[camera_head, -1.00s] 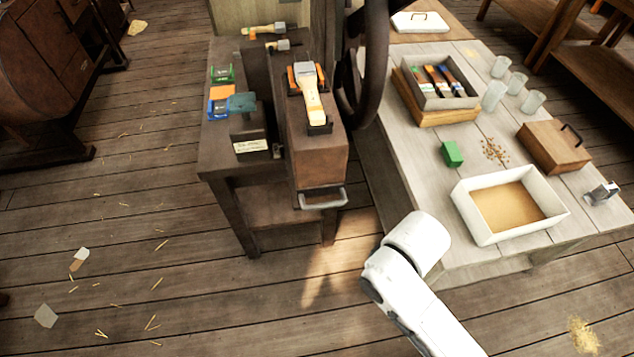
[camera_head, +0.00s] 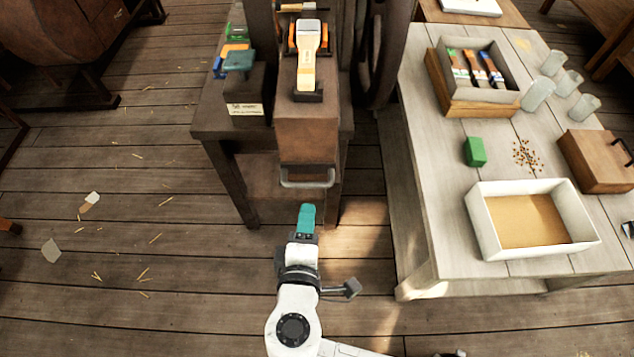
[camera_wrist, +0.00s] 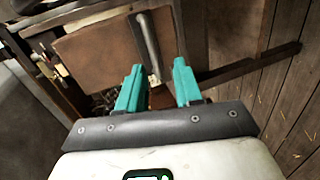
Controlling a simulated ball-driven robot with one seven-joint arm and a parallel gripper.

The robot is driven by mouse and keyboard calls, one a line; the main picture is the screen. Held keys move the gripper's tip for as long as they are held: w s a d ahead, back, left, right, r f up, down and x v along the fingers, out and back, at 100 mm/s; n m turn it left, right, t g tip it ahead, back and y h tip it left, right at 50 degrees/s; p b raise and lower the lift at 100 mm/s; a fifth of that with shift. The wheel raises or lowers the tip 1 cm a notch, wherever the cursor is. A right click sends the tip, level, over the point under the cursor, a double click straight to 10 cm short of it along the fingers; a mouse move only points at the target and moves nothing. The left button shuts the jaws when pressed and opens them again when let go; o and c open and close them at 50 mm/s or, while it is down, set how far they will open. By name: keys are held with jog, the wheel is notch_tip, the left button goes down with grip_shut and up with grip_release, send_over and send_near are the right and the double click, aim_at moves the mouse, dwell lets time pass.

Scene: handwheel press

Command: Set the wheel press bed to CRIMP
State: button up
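The press is a dark bench with a brown block (camera_head: 307,137) at its front. A grey bar handle (camera_head: 307,181) is fixed low on the block's front face and also shows in the wrist view (camera_wrist: 148,45). I see no readable CRIMP mark.
A label card (camera_head: 245,109), too small to read, is on the bench's left. The pale table (camera_head: 440,200) on the right holds a white tray (camera_head: 485,238) and a green block (camera_head: 474,151). Floor in front is clear.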

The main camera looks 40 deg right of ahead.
aim_at(301, 183)
jog(key=shift+n+t, duration=0.5)
jog(key=shift+t, duration=0.2)
jog(key=x, duration=0.6)
jog(key=w+a+p+x, duration=0.1)
jog(key=x, duration=0.2)
jog(key=shift+w+r, duration=0.15)
jog(key=shift+w, duration=0.1)
grip_shut()
